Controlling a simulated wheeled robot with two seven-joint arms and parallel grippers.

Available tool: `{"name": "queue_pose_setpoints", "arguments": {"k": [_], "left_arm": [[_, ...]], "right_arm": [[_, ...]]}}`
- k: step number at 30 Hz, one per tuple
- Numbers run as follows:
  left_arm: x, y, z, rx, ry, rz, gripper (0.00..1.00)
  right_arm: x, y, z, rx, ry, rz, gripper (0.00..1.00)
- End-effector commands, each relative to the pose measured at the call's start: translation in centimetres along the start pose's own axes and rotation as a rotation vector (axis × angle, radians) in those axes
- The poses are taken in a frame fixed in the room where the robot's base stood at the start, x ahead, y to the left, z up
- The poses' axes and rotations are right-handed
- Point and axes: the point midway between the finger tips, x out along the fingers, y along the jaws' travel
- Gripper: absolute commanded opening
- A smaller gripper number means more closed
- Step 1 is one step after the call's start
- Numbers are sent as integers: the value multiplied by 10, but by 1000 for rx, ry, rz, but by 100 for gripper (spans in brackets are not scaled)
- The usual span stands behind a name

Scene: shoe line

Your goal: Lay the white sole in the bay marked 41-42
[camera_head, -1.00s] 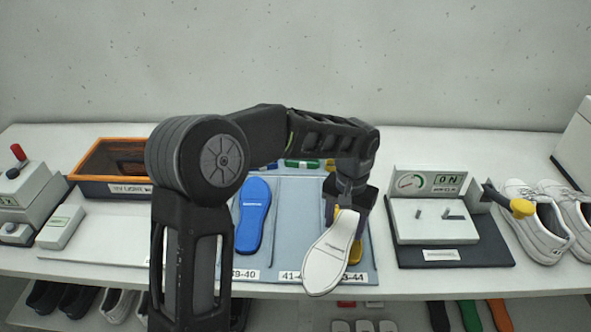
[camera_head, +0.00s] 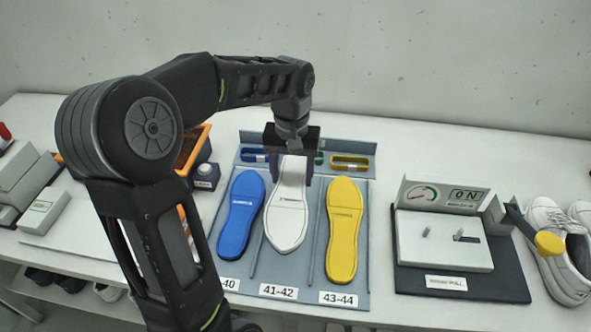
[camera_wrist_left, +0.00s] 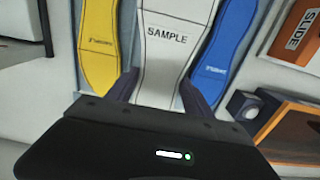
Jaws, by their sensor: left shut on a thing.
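The white sole (camera_head: 288,212) is over the middle bay, in line with the 41-42 label (camera_head: 278,291), toe toward the front edge. My left gripper (camera_head: 291,168) is shut on its far end. In the left wrist view the white sole (camera_wrist_left: 168,55), marked SAMPLE, runs between the two fingers (camera_wrist_left: 160,88). I cannot tell whether it touches the bay floor. The blue sole (camera_head: 240,212) lies in the bay to its left, and the yellow sole (camera_head: 343,230) lies in the 43-44 bay (camera_head: 338,298) to its right. My right gripper is not in view.
The grey-blue tray (camera_head: 375,150) has low dividers between bays. A press with a gauge (camera_head: 443,240) stands to its right, with white shoes (camera_head: 550,240) beyond. An orange-rimmed box (camera_head: 190,150) is partly hidden behind my left arm.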

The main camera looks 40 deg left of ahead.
Motion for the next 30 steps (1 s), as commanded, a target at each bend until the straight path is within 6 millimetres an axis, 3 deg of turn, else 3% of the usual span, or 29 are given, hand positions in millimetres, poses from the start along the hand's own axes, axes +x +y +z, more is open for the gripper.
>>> {"name": "queue_pose_setpoints", "arguments": {"k": [8, 24, 30], "left_arm": [[9, 1, 0, 2, 1, 0, 8], [63, 1, 0, 2, -1, 0, 8], [75, 1, -1, 2, 1, 0, 8]], "right_arm": [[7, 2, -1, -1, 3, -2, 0], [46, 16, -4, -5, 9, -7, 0], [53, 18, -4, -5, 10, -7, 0]]}}
